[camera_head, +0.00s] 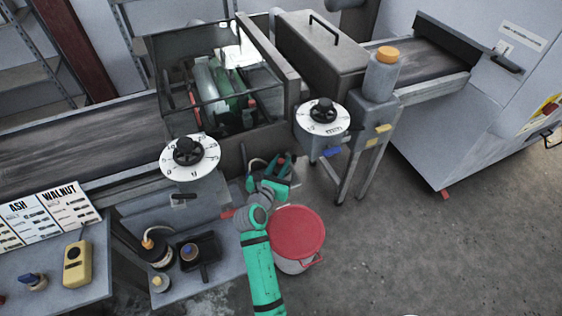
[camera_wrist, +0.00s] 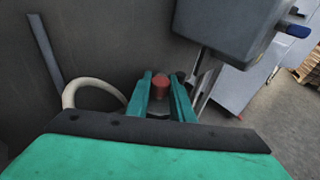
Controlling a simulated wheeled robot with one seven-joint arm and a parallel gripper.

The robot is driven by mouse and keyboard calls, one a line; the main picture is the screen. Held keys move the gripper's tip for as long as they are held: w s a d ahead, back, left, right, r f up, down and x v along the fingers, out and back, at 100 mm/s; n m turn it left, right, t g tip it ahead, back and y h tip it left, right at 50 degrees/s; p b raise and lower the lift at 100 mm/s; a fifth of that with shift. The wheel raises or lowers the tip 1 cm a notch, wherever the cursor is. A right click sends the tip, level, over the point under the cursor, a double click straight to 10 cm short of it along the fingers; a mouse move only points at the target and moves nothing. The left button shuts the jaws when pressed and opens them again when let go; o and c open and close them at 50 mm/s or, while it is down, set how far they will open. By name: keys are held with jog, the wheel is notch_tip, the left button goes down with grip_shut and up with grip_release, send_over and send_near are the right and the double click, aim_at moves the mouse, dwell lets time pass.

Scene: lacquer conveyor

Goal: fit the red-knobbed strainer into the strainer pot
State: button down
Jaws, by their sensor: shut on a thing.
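My gripper (camera_head: 281,166) is beside the machine's lower front, above the red-lidded bucket in the picture. In the wrist view my gripper (camera_wrist: 160,88) is shut on the red knob (camera_wrist: 160,84) of the strainer, with one green finger on each side. Only a small greyish part of the strainer shows below the knob; the fingers and the wrist hide the rest. A pale hose (camera_wrist: 88,88) arcs down just left of the fingers. I cannot make out the strainer pot's rim, nor whether the strainer touches it.
A bucket with a red lid (camera_head: 298,232) stands close to my arm. A low shelf holds a dark hosed vessel (camera_head: 156,252) and a black tray (camera_head: 203,268). Two dial boxes, the left (camera_head: 190,157) and the right (camera_head: 322,116), jut out nearby. The floor at right is clear.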

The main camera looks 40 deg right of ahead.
jog(key=shift+f, duration=0.55)
jog(key=c, duration=1.5)
grip_release()
jog(key=shift+o, duration=0.2)
jog(key=shift+s, duration=0.1)
jog(key=shift+s+d, duration=0.15)
jog(key=v, duration=1.1)
jog(key=shift+w+a, duration=0.25)
jog(key=shift+w, duration=0.1)
jog(key=shift+f, duration=0.1)
